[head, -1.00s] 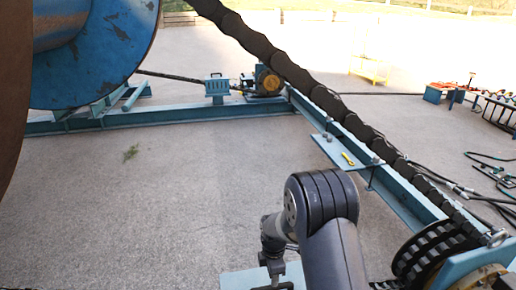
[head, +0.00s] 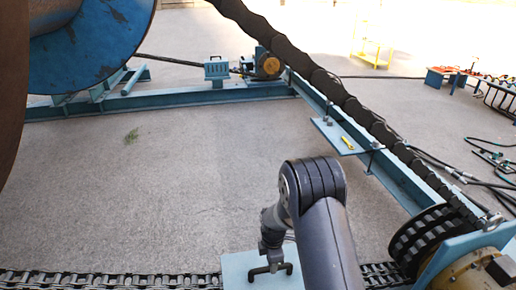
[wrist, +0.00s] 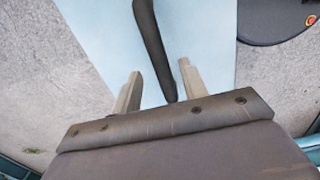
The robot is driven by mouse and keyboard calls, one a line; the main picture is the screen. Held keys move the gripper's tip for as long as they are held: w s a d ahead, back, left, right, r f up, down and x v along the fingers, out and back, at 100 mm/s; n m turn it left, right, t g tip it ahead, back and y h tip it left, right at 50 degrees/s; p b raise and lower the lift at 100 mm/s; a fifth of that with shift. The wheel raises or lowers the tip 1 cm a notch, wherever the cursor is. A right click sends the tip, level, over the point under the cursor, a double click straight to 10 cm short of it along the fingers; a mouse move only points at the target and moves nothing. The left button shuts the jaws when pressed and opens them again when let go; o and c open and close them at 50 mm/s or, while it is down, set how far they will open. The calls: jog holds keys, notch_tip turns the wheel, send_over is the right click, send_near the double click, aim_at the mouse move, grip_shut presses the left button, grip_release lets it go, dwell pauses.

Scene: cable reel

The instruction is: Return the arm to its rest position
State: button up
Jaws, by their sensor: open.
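My arm bends down in the middle of the head view, with my gripper (head: 268,252) low over a light blue plate (head: 236,266). A black bar handle (head: 272,269) stands on that plate just under the gripper. In the wrist view my gripper (wrist: 160,70) is open, its two pale fingers apart. The black handle (wrist: 152,42) shows between and beyond the fingers, over the light blue plate (wrist: 205,40). I cannot tell whether the fingers touch the handle.
A large blue reel (head: 95,45) stands at upper left. A thick black cable (head: 300,60) slants down to a roller (head: 430,240) at lower right. A chain track (head: 110,281) crosses the bottom. A blue frame (head: 170,97) bounds open concrete. A small yellow tool (head: 347,143) lies on a side plate.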

notch_tip(320, 180, up, 13)
jog(key=p, duration=0.1)
dwell(0.3)
dwell(0.4)
